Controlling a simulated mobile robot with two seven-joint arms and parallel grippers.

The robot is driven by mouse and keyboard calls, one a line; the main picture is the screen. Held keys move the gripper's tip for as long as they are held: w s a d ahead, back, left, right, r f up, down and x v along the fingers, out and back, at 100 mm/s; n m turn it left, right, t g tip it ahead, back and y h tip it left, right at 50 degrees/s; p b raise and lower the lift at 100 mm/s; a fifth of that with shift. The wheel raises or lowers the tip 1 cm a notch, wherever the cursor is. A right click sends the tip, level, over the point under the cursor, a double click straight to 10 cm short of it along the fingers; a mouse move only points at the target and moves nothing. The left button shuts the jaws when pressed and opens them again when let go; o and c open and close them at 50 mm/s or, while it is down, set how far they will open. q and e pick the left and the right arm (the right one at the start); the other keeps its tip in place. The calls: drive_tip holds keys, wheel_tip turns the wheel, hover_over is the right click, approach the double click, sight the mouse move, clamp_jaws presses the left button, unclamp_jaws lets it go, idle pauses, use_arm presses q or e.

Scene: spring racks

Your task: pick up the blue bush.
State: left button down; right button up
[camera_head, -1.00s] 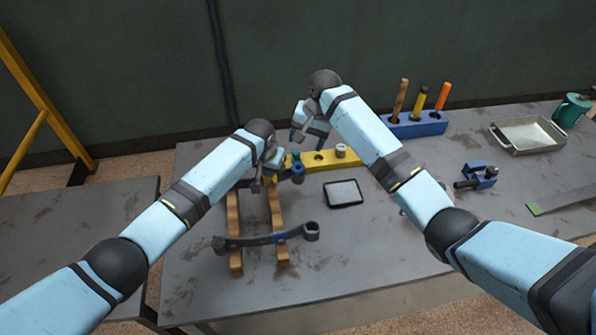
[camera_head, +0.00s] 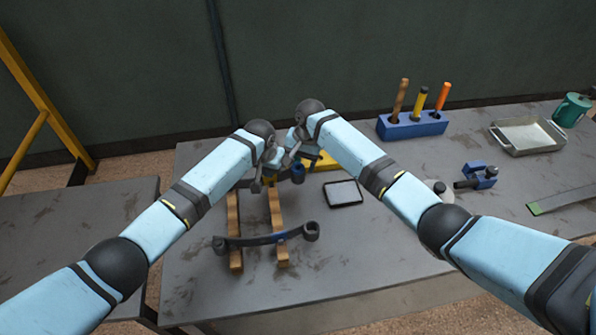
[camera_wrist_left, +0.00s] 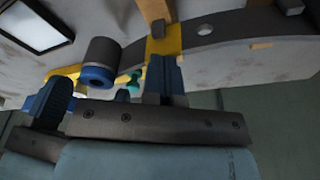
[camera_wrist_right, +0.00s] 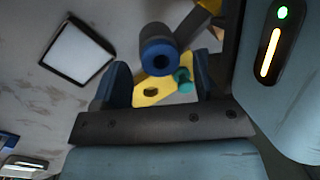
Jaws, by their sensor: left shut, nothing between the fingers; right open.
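The blue bush (camera_head: 298,173) is a short cylinder beside the yellow bar (camera_head: 325,161). In the right wrist view its blue ring end (camera_wrist_right: 160,57), with a dark hole, shows at a grey sleeve, near a green pin (camera_wrist_right: 183,80). It also shows in the left wrist view (camera_wrist_left: 97,77). My right gripper (camera_wrist_right: 160,85) is open, with the bush in view beyond and between its fingers; contact cannot be told. It is just above the bush in the head view (camera_head: 305,157). My left gripper (camera_head: 267,178) is shut and empty, left of the bush.
A dark leaf spring (camera_head: 255,240) lies across wooden rails (camera_head: 234,215) in front. A black-framed tablet (camera_head: 343,193) lies right of the bush. Farther right are a blue tool block (camera_head: 410,127), blue clamp (camera_head: 480,178) and metal tray (camera_head: 525,137). The front right table is mostly clear.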

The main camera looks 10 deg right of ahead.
use_arm(q)
drive_tip(key=shift+s+f, duration=0.1)
drive_tip(key=shift+f, duration=0.1)
use_arm(e)
drive_tip(key=shift+a+f, duration=0.15)
drive_tip(key=shift+f, duration=0.55)
drive_tip(key=c, duration=1)
drive_tip(key=shift+r, duration=0.15)
wheel_tip(320, 180, up, 10)
drive_tip(key=shift+f, duration=0.1)
drive_tip(key=shift+c, duration=0.5)
